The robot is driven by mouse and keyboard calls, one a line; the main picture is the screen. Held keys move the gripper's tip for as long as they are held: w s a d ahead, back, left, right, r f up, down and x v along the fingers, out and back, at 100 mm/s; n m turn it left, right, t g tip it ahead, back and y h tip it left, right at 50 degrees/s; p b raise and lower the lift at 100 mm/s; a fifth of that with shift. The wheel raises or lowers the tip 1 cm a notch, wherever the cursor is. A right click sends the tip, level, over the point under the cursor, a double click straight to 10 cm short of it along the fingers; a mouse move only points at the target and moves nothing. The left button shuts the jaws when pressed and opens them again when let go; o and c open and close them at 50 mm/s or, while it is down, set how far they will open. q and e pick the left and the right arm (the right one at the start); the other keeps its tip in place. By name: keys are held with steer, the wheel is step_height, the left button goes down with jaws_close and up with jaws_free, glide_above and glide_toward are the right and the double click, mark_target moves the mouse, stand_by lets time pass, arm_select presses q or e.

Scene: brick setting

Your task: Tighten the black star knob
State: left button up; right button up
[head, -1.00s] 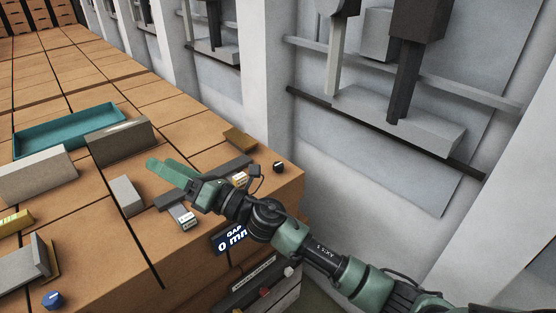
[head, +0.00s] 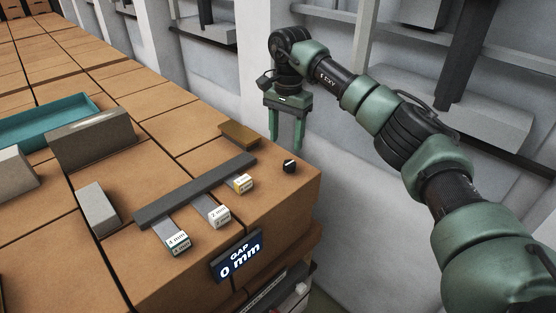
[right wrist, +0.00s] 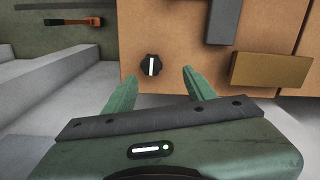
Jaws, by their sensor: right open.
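The black star knob (head: 290,166) sits on the brown top near its right corner, with a white line across it. In the right wrist view the knob (right wrist: 151,65) is just beyond my fingertips, slightly left of the middle between them. My right gripper (head: 286,146) points down with its two green fingers apart and empty, near the knob. In the right wrist view the open fingers (right wrist: 158,78) do not touch the knob. My left gripper is not in view.
A dark bar (head: 195,189) with several labelled tabs lies left of the knob. A brown block (head: 239,134) stands behind it. A display (head: 237,255) on the front reads "GAP 0 mm". A teal tray (head: 45,124) and grey blocks (head: 97,208) stand farther left.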

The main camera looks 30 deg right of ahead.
mark_target(289, 163)
steer(key=shift+w+d+f, duration=0.1)
steer(key=shift+w+d, duration=0.05)
steer(key=shift+d, duration=0.2)
steer(key=shift+s, duration=0.35)
steer(key=s+f+p, duration=0.1)
steer(key=f, duration=0.1)
steer(key=shift+s+f+p, duration=0.3)
steer(key=shift+s+p, duration=0.1)
steer(key=f, duration=0.1)
steer(key=w+f, duration=0.1)
steer(key=f, duration=0.1)
steer(key=shift+p, duration=0.4)
steer(key=shift+f, duration=0.5)
steer(key=shift+s, duration=0.1)
jaws_close()
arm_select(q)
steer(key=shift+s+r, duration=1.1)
